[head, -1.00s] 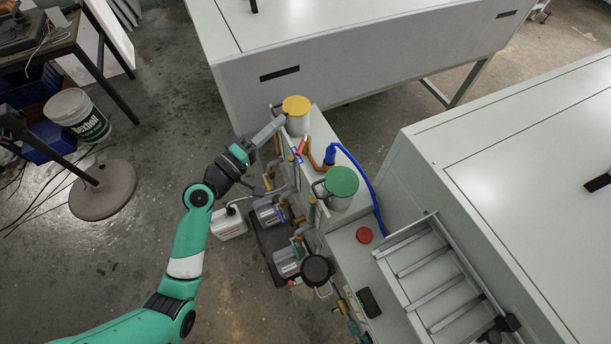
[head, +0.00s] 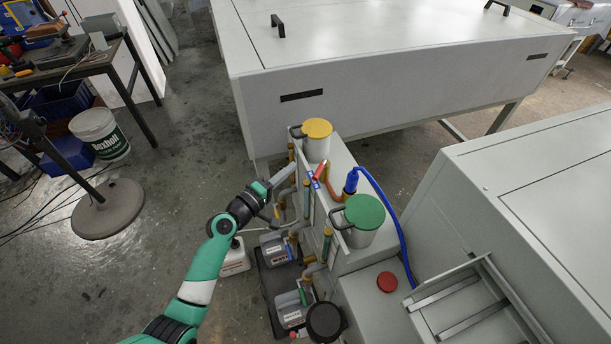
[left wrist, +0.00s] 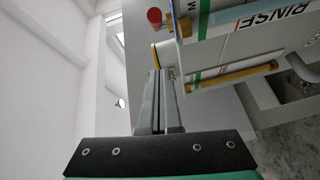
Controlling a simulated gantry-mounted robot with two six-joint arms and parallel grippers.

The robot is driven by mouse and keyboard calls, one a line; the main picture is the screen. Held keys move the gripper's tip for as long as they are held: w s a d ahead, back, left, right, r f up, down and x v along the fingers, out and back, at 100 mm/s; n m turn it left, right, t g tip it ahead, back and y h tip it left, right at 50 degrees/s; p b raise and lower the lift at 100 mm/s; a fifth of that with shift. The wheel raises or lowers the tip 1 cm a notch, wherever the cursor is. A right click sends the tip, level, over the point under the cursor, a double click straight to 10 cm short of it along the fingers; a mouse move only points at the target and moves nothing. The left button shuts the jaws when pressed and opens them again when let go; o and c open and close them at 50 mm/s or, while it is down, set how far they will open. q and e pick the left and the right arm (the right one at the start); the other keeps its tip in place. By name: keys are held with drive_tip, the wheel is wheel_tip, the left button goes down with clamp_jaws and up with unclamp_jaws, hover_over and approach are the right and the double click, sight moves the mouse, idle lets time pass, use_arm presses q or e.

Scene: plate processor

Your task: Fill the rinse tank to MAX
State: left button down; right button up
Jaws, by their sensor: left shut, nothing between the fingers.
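My left gripper (head: 288,171) is shut and empty, just left of the grey plumbing unit (head: 350,265) with its upright sight tubes. It also shows in the left wrist view (left wrist: 158,78), fingers together. There, a panel lettered RINSE (left wrist: 275,17) lies beyond the fingers to the right, with green marks and part of an "M". A red knob (left wrist: 154,16) stands past the fingertips. A red handle (head: 319,170) sits on the unit near a blue one (head: 309,181). The liquid level cannot be read. My right gripper is out of view.
A yellow-lidded can (head: 316,142) and a green-lidded can (head: 364,220) stand on the unit. A blue hose (head: 391,207) runs past them. Jerrycans (head: 278,250) sit below. Large grey cabinets (head: 400,80) bound the back and right. Open floor lies left.

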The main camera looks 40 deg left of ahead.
sight(317, 185)
use_arm(q)
drive_tip(key=shift+w+d+f, duration=0.25)
drive_tip(key=shift+w+d, duration=0.6)
drive_tip(key=shift+d, duration=0.05)
drive_tip(key=shift+w+d+f, duration=0.2)
drive_tip(key=shift+w+d, duration=0.65)
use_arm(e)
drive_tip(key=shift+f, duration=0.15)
use_arm(q)
drive_tip(key=shift+d+p, duration=0.45)
drive_tip(key=shift+d, duration=0.15)
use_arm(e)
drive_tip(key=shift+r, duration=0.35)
use_arm(q)
drive_tip(key=shift+w+d+p, duration=0.1)
drive_tip(key=shift+d+p, duration=0.25)
drive_tip(key=shift+d, duration=0.2)
drive_tip(key=shift+w+d+p, duration=0.25)
drive_tip(key=shift+d+p, duration=0.15)
drive_tip(key=shift+d, duration=0.35)
drive_tip(key=shift+w+d, duration=0.4)
drive_tip(key=shift+d, duration=0.2)
drive_tip(key=shift+d+f, duration=0.1)
drive_tip(key=shift+d, duration=0.15)
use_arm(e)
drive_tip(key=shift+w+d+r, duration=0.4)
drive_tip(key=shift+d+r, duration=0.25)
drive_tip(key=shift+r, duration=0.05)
